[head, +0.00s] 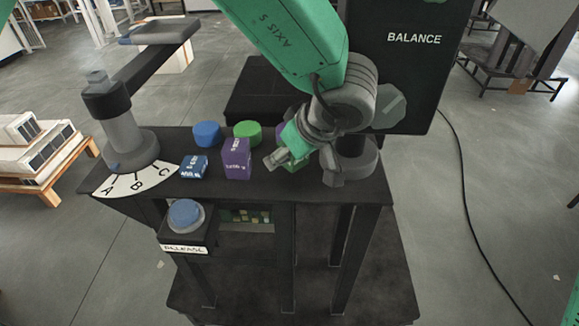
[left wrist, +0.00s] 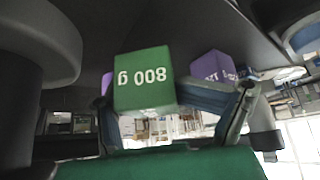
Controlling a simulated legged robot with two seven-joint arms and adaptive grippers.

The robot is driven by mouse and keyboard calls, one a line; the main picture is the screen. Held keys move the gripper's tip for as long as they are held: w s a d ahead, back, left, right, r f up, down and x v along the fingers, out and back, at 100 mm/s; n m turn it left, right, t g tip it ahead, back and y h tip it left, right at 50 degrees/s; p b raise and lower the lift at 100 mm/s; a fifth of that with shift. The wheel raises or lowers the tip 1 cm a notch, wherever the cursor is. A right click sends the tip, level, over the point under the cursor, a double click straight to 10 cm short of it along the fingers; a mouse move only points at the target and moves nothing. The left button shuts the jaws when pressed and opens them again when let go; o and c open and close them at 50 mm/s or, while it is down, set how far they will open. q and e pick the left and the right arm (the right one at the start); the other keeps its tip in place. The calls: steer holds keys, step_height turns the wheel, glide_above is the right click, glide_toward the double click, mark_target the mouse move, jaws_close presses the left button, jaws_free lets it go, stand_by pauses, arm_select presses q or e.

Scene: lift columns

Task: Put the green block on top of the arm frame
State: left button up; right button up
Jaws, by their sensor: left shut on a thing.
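The green block (left wrist: 142,82) is marked 800 g and sits between the fingers of my left gripper (left wrist: 172,108) in the left wrist view. In the head view my left gripper (head: 284,158) is at the right part of the black table, shut on the green block (head: 298,164), which is mostly hidden by the fingers. I cannot tell whether the block touches the table. The arm frame (head: 160,30) is a flat grey frame at the raised end of a dark arm, on a grey post (head: 127,140) at the table's left end. My right gripper is not in view.
A purple block (head: 236,160) and a blue block (head: 194,167) stand left of my gripper. A blue round piece (head: 206,134) and a green one (head: 247,132) are behind them. An A-B-C dial (head: 135,180), a blue release button (head: 186,215) and a BALANCE panel (head: 415,70) surround the table.

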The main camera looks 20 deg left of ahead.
arm_select(q)
steer(key=shift+s+a+f, duration=0.1)
steer(key=shift+a+f, duration=0.25)
steer(key=shift+f, duration=0.3)
steer(key=shift+a+f, duration=0.3)
steer(key=shift+f, duration=0.3)
steer(key=shift+a+f+b, duration=0.2)
steer(key=shift+a+b, duration=0.1)
steer(key=shift+a, duration=0.15)
steer(key=o, duration=1.9)
steer(key=shift+o, duration=1.1)
steer(key=shift+d, duration=0.45)
steer(key=shift+d+r, duration=0.1)
steer(key=shift+d, duration=0.3)
steer(key=shift+a+r, duration=0.1)
steer(key=shift+a, duration=0.2)
steer(key=shift+s+r, duration=0.1)
steer(key=shift+r, duration=0.25)
steer(key=p+v, duration=0.1)
steer(key=v, duration=0.5)
steer(key=shift+d+r+p, duration=0.1)
steer(key=shift+d+p, duration=0.15)
steer(key=shift+p, duration=0.1)
steer(key=shift+d+r, duration=0.1)
steer(key=shift+d, duration=0.1)
steer(key=shift+a, duration=0.35)
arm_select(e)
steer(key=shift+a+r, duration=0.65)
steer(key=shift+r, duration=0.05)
